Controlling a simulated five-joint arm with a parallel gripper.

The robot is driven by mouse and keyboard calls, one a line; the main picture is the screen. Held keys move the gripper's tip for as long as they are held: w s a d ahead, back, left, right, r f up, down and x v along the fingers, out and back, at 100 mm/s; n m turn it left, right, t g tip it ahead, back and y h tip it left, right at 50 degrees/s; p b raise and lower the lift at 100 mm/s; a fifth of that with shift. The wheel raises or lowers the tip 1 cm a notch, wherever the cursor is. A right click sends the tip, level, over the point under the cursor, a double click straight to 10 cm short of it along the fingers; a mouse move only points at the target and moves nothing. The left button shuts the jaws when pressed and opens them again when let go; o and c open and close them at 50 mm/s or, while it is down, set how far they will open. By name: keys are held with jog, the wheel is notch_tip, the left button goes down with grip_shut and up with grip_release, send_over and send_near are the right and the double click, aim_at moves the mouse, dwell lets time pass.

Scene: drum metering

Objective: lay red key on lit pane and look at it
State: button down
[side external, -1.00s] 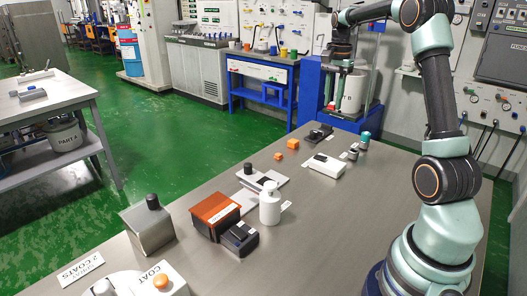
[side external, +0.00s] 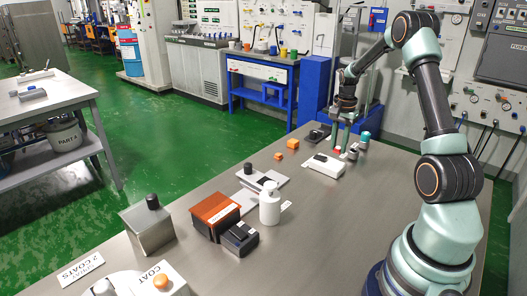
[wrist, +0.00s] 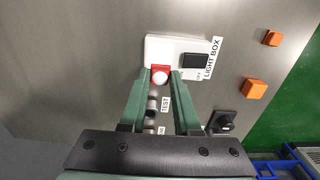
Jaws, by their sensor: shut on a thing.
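My gripper (wrist: 160,80) is shut on the red key (wrist: 160,70), a small red piece with a round white top. In the wrist view the key is at the near edge of the white light box (wrist: 160,48) and overlaps it; I cannot tell whether it touches. The box has a black switch (wrist: 194,60) with "OFF" printed beside it, and its white top shows no clear glow. In the side external view my gripper (side external: 341,148) points down at the back right end of the light box (side external: 322,168), with a bit of red between the fingertips.
Small round pots (side external: 353,152) and a teal-topped one (side external: 364,137) stand close to the right of my gripper. A dark device (side external: 318,132) is behind the box. Orange cubes (side external: 293,144) lie to the left. A white bottle (side external: 269,205) stands nearer the front.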

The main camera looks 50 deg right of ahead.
aim_at(335, 165)
jog(key=shift+f, duration=2.3)
jog(key=shift+f, duration=0.15)
jog(key=c, duration=0.9)
grip_release()
